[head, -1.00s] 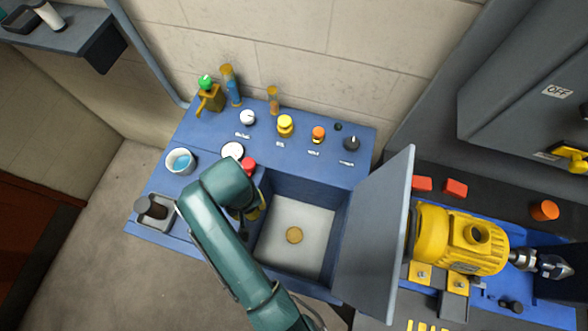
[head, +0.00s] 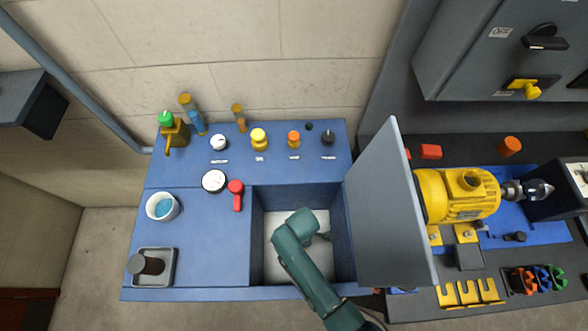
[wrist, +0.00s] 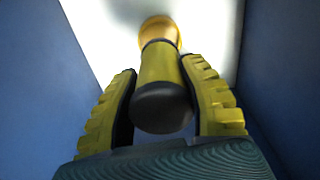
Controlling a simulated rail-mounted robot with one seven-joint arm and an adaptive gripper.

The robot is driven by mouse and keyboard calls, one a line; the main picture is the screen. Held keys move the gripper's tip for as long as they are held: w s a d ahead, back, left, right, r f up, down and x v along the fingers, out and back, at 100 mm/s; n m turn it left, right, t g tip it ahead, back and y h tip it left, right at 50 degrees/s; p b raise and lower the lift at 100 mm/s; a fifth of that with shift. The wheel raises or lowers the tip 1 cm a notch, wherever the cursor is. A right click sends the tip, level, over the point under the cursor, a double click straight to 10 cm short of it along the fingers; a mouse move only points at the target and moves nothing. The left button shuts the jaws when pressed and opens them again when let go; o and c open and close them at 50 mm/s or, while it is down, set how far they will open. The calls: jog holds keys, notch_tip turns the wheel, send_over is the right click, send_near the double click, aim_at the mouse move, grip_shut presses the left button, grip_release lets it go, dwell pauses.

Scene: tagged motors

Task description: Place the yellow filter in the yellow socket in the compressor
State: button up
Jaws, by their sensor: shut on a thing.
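My gripper (wrist: 160,70) is shut on the yellow filter (wrist: 160,66), a yellow cylinder with a black end (wrist: 162,108) toward the wrist camera. Its far end meets the round yellow socket (wrist: 158,30) in the wrist view; I cannot tell whether it is touching, seated or just above. The blue compressor (head: 190,225) stands open, and my arm reaches down into its square bay with a pale floor (head: 277,268). In the head view my arm hides the filter, the socket and most of the gripper.
The bay's blue walls stand close on both sides of my gripper. The raised lid (head: 385,210) stands at the bay's right. A red lever (head: 237,195) and gauge (head: 214,181) are at its left. A yellow motor (head: 458,195) sits beyond the lid.

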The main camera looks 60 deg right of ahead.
notch_tip(320, 180, down, 7)
jog(key=shift+r+b, duration=0.2)
jog(key=shift+b, duration=0.75)
jog(key=shift+r, duration=0.1)
jog(key=o, duration=1.1)
notch_tip(320, 180, up, 12)
jog(key=p, duration=0.4)
jog(key=shift+s+d, duration=0.1)
jog(key=shift+s, duration=0.05)
